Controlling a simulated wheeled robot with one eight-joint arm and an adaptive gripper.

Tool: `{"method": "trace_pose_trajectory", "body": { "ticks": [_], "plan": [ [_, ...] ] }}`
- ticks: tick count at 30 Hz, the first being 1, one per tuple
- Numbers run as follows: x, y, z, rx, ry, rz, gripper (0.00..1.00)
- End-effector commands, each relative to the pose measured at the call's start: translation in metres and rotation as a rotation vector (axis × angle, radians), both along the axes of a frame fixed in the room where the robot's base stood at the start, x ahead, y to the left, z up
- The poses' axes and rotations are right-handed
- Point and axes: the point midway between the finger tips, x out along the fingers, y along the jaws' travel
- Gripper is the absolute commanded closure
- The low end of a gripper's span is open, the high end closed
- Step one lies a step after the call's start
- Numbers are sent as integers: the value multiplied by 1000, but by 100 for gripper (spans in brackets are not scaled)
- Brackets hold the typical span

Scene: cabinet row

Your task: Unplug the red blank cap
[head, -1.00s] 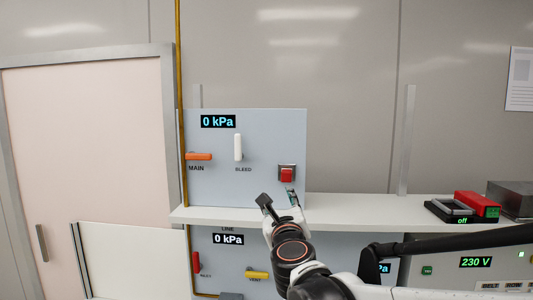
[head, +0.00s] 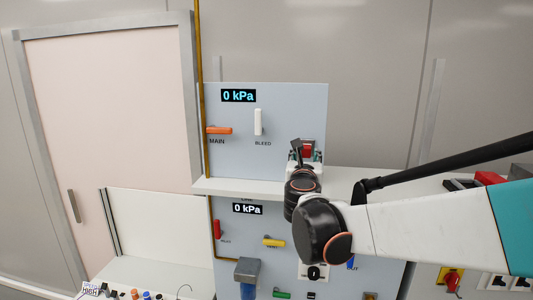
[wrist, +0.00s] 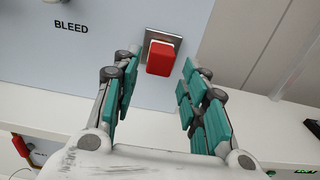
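The red blank cap (wrist: 161,57) sits in a square metal socket plate (wrist: 148,38) on the grey-blue panel. In the wrist view it lies ahead of my gripper (wrist: 157,75), between the lines of the two teal-padded fingers. The fingers are open, one to each side, with a gap to the cap. In the head view the cap (head: 307,150) is partly covered by my gripper (head: 305,157), which is in front of the panel's lower right corner.
The panel has an orange MAIN handle (head: 218,130), a white BLEED handle (head: 258,122) and a 0 kPa display (head: 238,96). A white shelf (head: 230,187) runs below the panel. A lower panel with a red handle (head: 217,229) and yellow handle (head: 273,241) is beneath.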

Motion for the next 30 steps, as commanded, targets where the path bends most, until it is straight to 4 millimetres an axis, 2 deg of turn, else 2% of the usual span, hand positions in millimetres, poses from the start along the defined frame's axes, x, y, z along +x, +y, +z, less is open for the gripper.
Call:
{"method": "trace_pose_trajectory", "body": {
  "ticks": [3, 9, 21, 30],
  "plan": [
    [14, -4, -1, 0, 0, -1, 60],
    [28, -8, -1, -1, 0, -1, 60],
    [33, -9, 0, -1, 0, 0, 60],
    [32, -9, 0, -1, 0, 0, 94]
  ]
}}
